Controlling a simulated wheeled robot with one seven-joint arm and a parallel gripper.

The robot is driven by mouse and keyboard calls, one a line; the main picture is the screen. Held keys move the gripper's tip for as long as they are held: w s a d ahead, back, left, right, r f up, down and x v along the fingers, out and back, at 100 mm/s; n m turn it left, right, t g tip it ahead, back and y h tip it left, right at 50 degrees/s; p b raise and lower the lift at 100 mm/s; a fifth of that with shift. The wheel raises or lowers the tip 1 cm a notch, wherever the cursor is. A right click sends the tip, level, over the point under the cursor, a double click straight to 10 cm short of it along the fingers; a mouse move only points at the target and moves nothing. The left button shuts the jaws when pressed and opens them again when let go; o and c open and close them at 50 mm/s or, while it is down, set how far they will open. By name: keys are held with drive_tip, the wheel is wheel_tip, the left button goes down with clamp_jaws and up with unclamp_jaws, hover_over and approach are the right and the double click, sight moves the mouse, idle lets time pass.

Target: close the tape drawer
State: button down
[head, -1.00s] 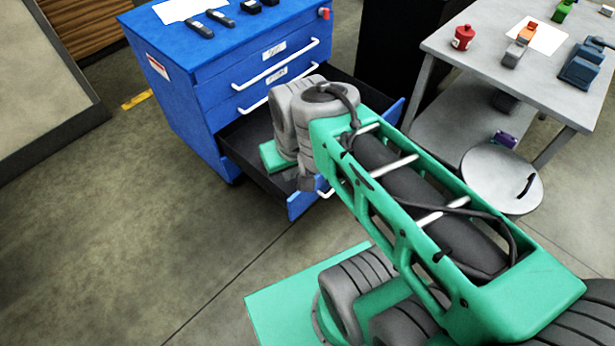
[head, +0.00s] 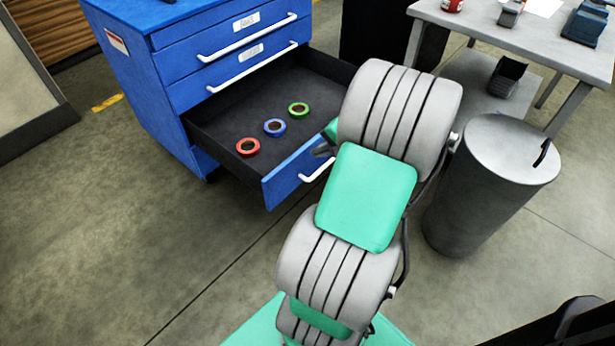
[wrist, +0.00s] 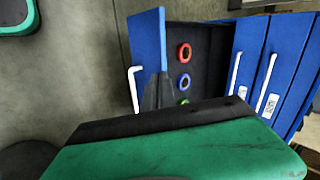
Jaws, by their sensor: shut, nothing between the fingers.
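The tape drawer (head: 222,112) is the lowest drawer of the blue cabinet and stands pulled out. Its blue front (head: 283,180) carries a white handle (head: 318,168). Inside lie a red tape roll (head: 248,147), a blue one (head: 275,127) and a green one (head: 298,109). My gripper (head: 322,150) is largely hidden by my arm in the head view, near the drawer front's right part. In the wrist view my gripper (wrist: 158,92) is shut and empty, overlapping the drawer front (wrist: 150,40) beside the handle (wrist: 135,88). I cannot tell whether it touches.
The cabinet's two upper drawers (head: 232,52) are shut. A grey bin (head: 470,200) stands right of my arm, and a grey table (head: 530,35) with several items is at the upper right. The floor left of the drawer is clear.

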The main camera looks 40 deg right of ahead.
drive_tip(key=s+d+f+m+t+b, duration=0.1)
drive_tip(key=s+d+f+m, duration=0.1)
drive_tip(key=s+d+f, duration=0.15)
drive_tip(key=b, duration=0.3)
approach(301, 155)
wheel_tip(301, 155, down, 4)
drive_tip(key=w, duration=0.1)
drive_tip(key=w+a+b, duration=0.1)
drive_tip(key=w, duration=0.1)
drive_tip(key=shift+w+f+h, duration=0.1)
drive_tip(key=shift+f+h, duration=0.15)
drive_tip(key=shift+h, duration=0.15)
drive_tip(key=shift+w+r+b, duration=0.15)
drive_tip(key=shift+w+b, duration=0.15)
drive_tip(key=shift+w, duration=0.1)
